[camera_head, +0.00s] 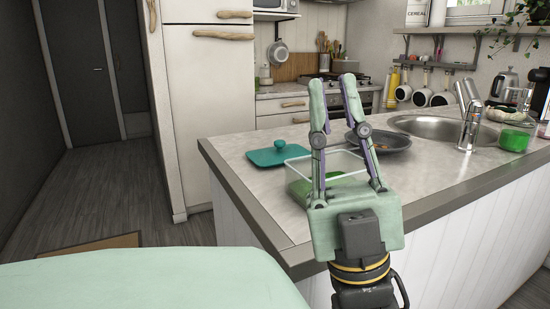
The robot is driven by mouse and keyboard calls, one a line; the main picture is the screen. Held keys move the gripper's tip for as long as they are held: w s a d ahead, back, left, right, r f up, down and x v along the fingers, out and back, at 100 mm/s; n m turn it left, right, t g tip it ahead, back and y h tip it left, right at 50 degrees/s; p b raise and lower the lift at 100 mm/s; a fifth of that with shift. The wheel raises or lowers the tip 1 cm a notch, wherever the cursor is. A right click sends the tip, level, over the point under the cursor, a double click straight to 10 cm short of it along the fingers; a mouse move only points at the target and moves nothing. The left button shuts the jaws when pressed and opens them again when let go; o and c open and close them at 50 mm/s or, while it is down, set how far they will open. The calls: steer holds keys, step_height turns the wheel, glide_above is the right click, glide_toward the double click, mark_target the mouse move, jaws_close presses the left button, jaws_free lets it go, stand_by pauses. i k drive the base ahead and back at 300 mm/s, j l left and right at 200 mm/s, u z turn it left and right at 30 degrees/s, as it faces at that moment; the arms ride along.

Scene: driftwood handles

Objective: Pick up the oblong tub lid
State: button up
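A teal oblong tub lid (265,156) with a round knob on top lies flat on the counter, left of my gripper's fingers. A clear tub (300,167) with something green in its bottom stands just in front of the lid, partly hidden behind my gripper. My gripper (331,84) points up and away over the near counter edge. Its two fingers are apart with nothing between them. It does not appear to touch the lid or the tub.
A dark pan (392,141) sits on the counter right of the fingers. A sink (430,126) with a tap (470,120) lies further right, with a green-filled container (515,137) beyond. The counter (233,148) is bare at its left corner.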

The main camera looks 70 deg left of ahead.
mark_target(276, 156)
steer(key=k+j+u, duration=0.1)
steer(key=k+u, duration=0.25)
steer(key=k, duration=0.25)
steer(key=i+j+u, duration=0.1)
steer(key=u, duration=0.35)
steer(key=i+u, duration=0.15)
steer(key=u, duration=0.3)
steer(key=i+j+u, duration=0.1)
steer(key=u, duration=0.35)
steer(key=i+l, duration=0.1)
steer(key=i, duration=0.55)
steer(key=k+j, duration=0.15)
steer(key=j, duration=0.35)
steer(key=k+j+u, duration=0.1)
steer(key=j, duration=0.4)
steer(key=k+j, duration=0.1)
steer(key=j, duration=0.45)
steer(key=i, duration=0.45)
steer(key=l+u, duration=0.05)
